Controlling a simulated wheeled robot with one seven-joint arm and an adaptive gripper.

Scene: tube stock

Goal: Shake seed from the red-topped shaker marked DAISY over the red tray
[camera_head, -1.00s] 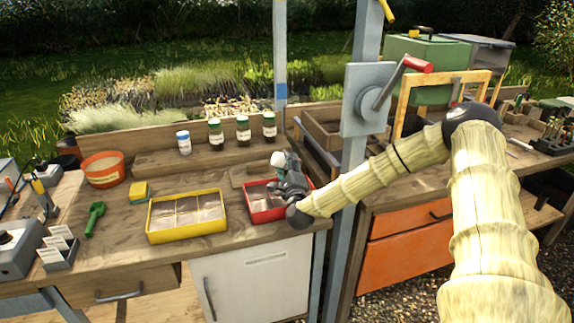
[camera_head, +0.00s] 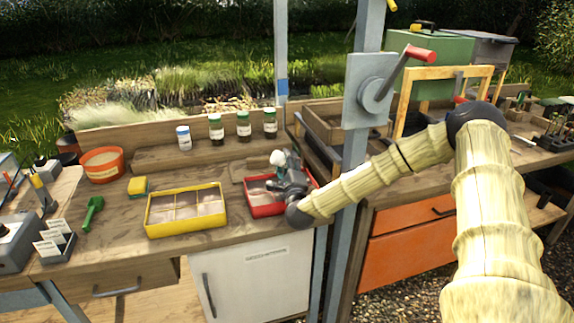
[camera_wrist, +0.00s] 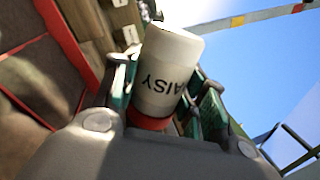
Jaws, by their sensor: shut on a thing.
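My gripper (camera_head: 286,177) is over the red tray (camera_head: 267,210) near the right end of the bench. In the wrist view my gripper (camera_wrist: 165,95) is shut on a white shaker (camera_wrist: 172,50) whose label ends in "AISY"; the first letter is cut off from sight. Its red top (camera_wrist: 148,121) is at the end nearest the wrist, and the letters appear upside down. In the head view only a small white part of the shaker (camera_head: 277,158) shows above my fingers. The red tray's dividers and rim also show in the wrist view (camera_wrist: 72,45). I cannot see any seed falling.
A yellow tray (camera_head: 187,232) stands left of the red tray. A grey post (camera_head: 350,175) with a crank box (camera_head: 368,95) rises right of my gripper.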

